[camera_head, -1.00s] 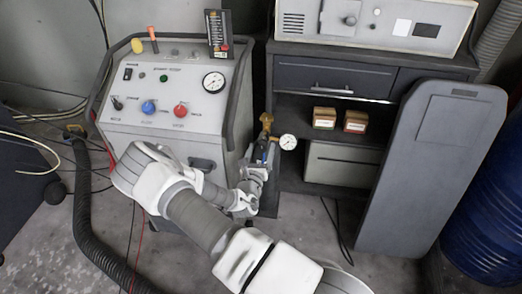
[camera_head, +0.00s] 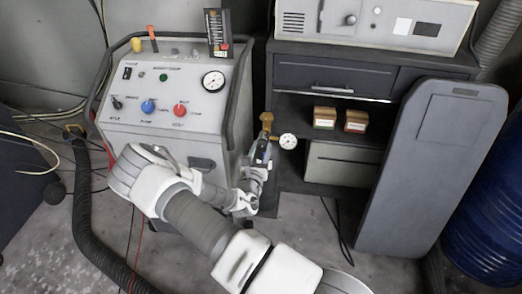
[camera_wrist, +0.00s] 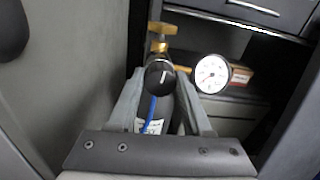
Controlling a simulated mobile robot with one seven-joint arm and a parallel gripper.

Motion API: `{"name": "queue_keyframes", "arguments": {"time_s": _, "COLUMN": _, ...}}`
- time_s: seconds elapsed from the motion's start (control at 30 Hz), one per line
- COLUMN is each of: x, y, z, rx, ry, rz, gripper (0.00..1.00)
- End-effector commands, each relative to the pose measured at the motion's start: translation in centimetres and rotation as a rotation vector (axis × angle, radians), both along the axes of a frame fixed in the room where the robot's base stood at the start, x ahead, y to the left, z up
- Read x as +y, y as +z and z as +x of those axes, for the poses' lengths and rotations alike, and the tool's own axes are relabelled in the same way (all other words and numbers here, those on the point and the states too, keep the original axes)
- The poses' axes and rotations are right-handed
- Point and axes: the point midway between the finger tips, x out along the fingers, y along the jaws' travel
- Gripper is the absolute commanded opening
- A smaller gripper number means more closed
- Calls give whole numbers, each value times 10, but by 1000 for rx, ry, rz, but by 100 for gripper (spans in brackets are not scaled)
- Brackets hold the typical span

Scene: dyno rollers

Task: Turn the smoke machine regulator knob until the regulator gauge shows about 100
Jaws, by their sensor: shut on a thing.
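The regulator knob (camera_wrist: 160,78) is black and round with a white mark, on a brass fitting with a brass valve handle (camera_wrist: 155,28) above it. My gripper (camera_wrist: 160,84) is shut on the knob, with one finger on each side. The regulator gauge (camera_wrist: 212,73) is a round white dial to the right of the knob. It also shows in the head view (camera_head: 288,141), but its reading is too small to make out. In the head view my gripper (camera_head: 263,152) is at the regulator, below the brass valve, and hides the knob.
The smoke machine's panel (camera_head: 170,95) stands left of the regulator, with blue and red knobs and another gauge (camera_head: 213,81). A dark cabinet (camera_head: 335,75) with two small boxes stands to the right. A grey panel (camera_head: 425,170) leans at the cabinet's right.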

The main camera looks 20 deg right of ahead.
Motion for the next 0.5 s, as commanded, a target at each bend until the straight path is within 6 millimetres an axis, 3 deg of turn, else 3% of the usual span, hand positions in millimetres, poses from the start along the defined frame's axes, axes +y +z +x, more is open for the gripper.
{"name": "queue_keyframes", "arguments": {"time_s": 0.5, "x": -1, "y": -2, "z": -1, "rx": -258, "ry": 0, "rz": 384, "gripper": 0}}
